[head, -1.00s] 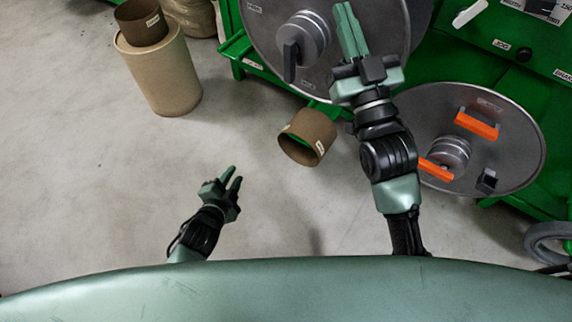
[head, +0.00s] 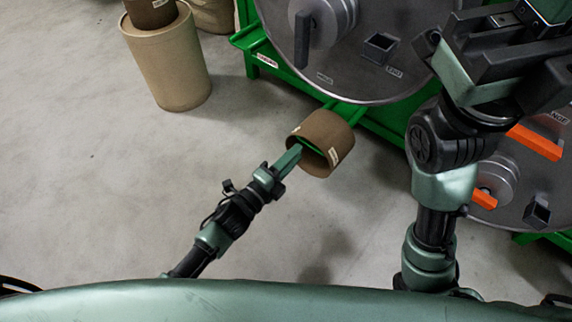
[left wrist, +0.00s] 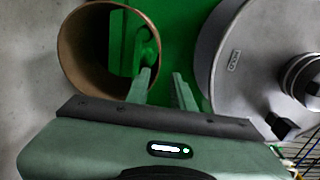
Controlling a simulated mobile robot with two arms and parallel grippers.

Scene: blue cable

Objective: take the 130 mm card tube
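My left gripper (head: 295,155) is at the tube's left rim. In the left wrist view its two fingers (left wrist: 163,85) stand apart beside the right wall of the tube (left wrist: 72,62); one overlaps the rim and the other is outside. I cannot tell whether they touch it. My right gripper (head: 505,60) is large and close at the upper right; its fingertips do not show clearly.
Another brown tube (head: 152,12) stands on a tan drum (head: 175,65) at the upper left. Grey reels (head: 345,80) with hubs and orange handles (head: 535,142) sit on the green frame (head: 255,55) behind and right.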

